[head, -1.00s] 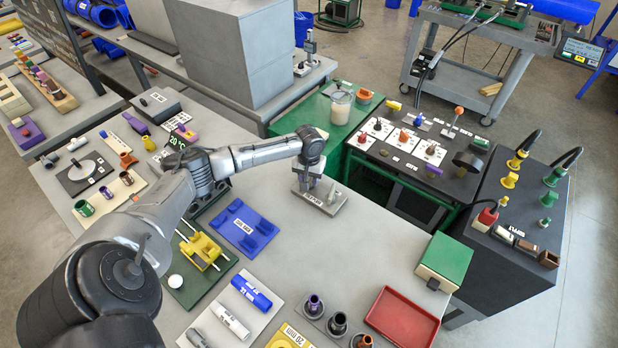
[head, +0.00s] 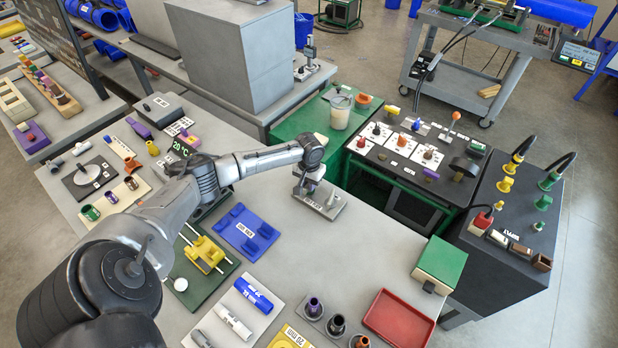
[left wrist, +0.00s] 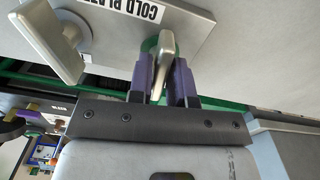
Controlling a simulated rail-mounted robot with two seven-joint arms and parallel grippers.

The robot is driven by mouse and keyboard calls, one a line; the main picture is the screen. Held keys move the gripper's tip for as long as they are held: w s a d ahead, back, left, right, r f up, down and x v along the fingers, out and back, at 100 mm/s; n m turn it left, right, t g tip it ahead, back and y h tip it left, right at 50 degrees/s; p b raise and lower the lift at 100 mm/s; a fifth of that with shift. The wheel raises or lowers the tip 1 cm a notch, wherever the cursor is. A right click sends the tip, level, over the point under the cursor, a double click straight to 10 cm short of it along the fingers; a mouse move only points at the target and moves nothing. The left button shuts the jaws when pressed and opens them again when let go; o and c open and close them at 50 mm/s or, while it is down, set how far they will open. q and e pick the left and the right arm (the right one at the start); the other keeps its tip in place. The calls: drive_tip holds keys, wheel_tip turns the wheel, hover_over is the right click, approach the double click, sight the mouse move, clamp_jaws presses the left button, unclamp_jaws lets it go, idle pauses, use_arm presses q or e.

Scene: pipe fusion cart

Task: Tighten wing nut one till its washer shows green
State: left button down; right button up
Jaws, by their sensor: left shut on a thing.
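The cold plate (head: 322,207) is a grey plate near the far edge of the light grey table. In the left wrist view its label (left wrist: 135,12) reads "COLD PLATE". My left gripper (left wrist: 162,62) has purple fingers, shut on a silver wing nut (left wrist: 163,68) between them. A green washer (left wrist: 148,44) shows partly around this nut's base; the rest is hidden by the nut and fingers. A second silver wing nut (left wrist: 52,45) stands apart at the left. I cannot read which nut is number one. My left gripper (head: 308,188) is small in the head view. My right gripper is not in view.
A blue fixture (head: 244,231) and a yellow clamp (head: 204,254) lie nearer on the table. A red tray (head: 399,318) and a green-topped box (head: 440,262) are at the right. The table between the plate and the tray is clear.

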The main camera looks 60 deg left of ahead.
use_arm(q)
drive_tip(key=shift+m+p, duration=0.5)
drive_tip(key=shift+m, duration=0.5)
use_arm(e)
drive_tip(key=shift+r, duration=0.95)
use_arm(q)
drive_tip(key=c, duration=1.2)
unclamp_jaws()
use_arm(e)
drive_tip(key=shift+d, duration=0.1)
use_arm(q)
drive_tip(key=shift+o, duration=0.2)
wheel_tip(320, 180, up, 14)
drive_tip(key=p, duration=0.1)
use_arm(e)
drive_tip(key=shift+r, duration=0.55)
use_arm(q)
drive_tip(key=shift+f, duration=0.1)
